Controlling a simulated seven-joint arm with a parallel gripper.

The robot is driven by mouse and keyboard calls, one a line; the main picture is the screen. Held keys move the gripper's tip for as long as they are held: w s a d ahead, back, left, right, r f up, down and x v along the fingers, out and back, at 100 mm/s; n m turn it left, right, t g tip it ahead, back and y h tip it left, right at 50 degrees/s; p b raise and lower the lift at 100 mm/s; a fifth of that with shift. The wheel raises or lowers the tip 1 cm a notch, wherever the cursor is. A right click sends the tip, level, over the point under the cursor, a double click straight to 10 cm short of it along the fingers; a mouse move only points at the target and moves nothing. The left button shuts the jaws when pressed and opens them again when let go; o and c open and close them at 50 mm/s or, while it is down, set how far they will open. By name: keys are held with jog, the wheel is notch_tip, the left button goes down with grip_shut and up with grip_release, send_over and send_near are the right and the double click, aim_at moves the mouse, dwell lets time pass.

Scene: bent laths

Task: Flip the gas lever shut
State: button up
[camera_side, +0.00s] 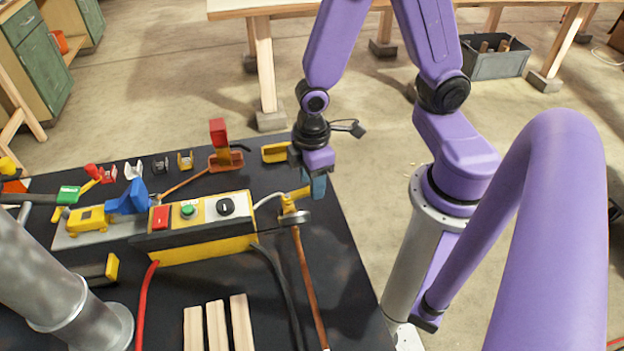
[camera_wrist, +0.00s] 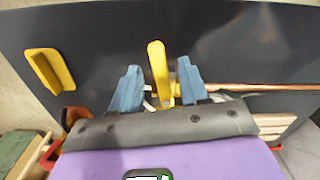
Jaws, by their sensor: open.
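The gas lever (camera_side: 299,192) is a yellow handle on a small yellow valve (camera_side: 287,206) at the right end of the control box. A copper pipe (camera_side: 308,285) runs from the valve toward the front. My gripper (camera_side: 316,186) is low at the lever's outer end, near the bench's right edge. In the wrist view the yellow lever (camera_wrist: 157,62) stands between the two blue fingertips (camera_wrist: 159,80), which are apart, with a gap visible on both sides. The side view hides the lever's tip behind the blue fingers.
The yellow and black control box (camera_side: 200,240) with red, green and black controls is left of the valve. A yellow block (camera_side: 276,152) lies behind it. Wooden laths (camera_side: 217,325) lie in front. A black cable (camera_side: 279,285) runs beside the pipe.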

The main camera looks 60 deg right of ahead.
jog(key=shift+f, duration=0.25)
jog(key=shift+c, duration=0.3)
grip_shut()
jog(key=shift+s+a+m, duration=0.35)
jog(key=shift+s+m, duration=0.05)
jog(key=shift+m, duration=0.7)
jog(key=shift+o, duration=0.3)
grip_release()
notch_tip(320, 180, up, 18)
jog(key=shift+f, duration=0.25)
jog(key=shift+s, duration=0.1)
